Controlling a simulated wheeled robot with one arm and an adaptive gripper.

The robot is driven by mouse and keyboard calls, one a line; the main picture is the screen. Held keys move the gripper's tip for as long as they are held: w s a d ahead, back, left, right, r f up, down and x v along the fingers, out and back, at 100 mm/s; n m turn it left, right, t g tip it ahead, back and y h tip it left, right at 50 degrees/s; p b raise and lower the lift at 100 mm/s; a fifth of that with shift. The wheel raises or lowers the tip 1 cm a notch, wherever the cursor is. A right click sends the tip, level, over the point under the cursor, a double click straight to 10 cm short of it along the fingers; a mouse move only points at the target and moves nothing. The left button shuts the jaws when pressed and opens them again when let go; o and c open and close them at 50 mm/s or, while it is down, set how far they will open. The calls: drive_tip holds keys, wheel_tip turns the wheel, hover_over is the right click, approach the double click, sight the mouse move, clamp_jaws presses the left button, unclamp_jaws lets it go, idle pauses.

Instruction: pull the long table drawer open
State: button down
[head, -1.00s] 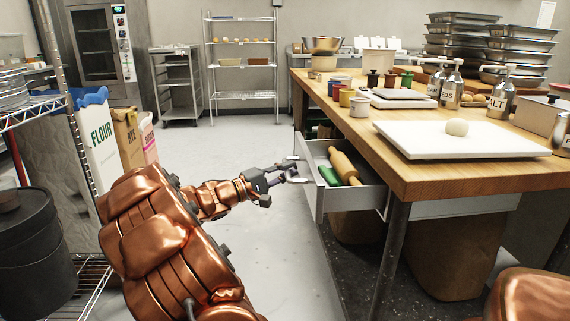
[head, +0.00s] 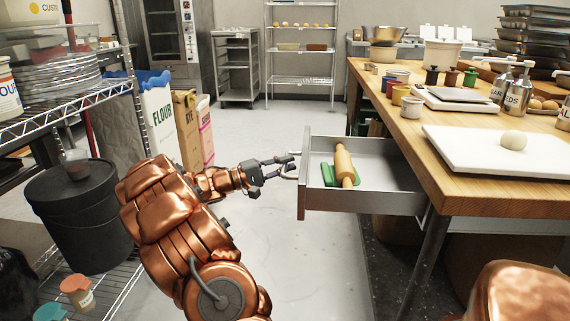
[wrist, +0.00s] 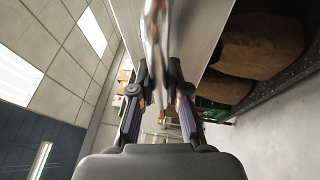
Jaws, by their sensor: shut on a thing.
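The long table drawer (head: 365,203) stands far out from under the wooden-topped table, to the left of it in the head view. Inside lie a wooden rolling pin (head: 345,165) and a green thing (head: 329,175) beside it, near the drawer's front; the rest of its floor is bare. My gripper (head: 287,168) is at the outer face of the drawer front, shut on the metal bar handle (head: 293,155). In the wrist view the handle (wrist: 154,40) runs between the two fingers, and the drawer front (wrist: 190,40) fills the upper middle.
The worktop (head: 455,160) carries a white board (head: 470,150) with a dough ball, jars and trays. At left stand a wire rack (head: 60,105), a black bin (head: 80,215) and a flour bag (head: 160,120). The floor (head: 270,240) left of the drawer is clear.

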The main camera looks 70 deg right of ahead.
drive_tip(key=c, duration=1.1)
unclamp_jaws()
drive_tip(key=shift+c, duration=0.2)
drive_tip(key=shift+w, duration=0.1)
drive_tip(key=v, duration=1.2)
drive_tip(key=s+a+r+n+t+y+p, duration=0.1)
drive_tip(key=s+a+r+t+y+p, duration=0.15)
drive_tip(key=a+r+p, duration=0.5)
drive_tip(key=s+a+r+n+t+y+p, duration=0.1)
drive_tip(key=s+a+r+t+y+p, duration=0.2)
drive_tip(key=a+r+p, duration=0.4)
drive_tip(key=s+a+r+n+t+y+p, duration=0.2)
drive_tip(key=a+p, duration=0.4)
drive_tip(key=a, duration=0.5)
drive_tip(key=s+a+r+n+t+y+p, duration=0.2)
drive_tip(key=a+r+p, duration=0.3)
drive_tip(key=a, duration=0.6)
drive_tip(key=s+a+r+n+t+y+p, duration=0.2)
drive_tip(key=s+a+r+n+t+p, duration=0.1)
drive_tip(key=a+p, duration=0.6)
drive_tip(key=shift+s+a+r+n+t, duration=0.35)
drive_tip(key=shift+a+t, duration=0.5)
drive_tip(key=shift+a, duration=0.3)
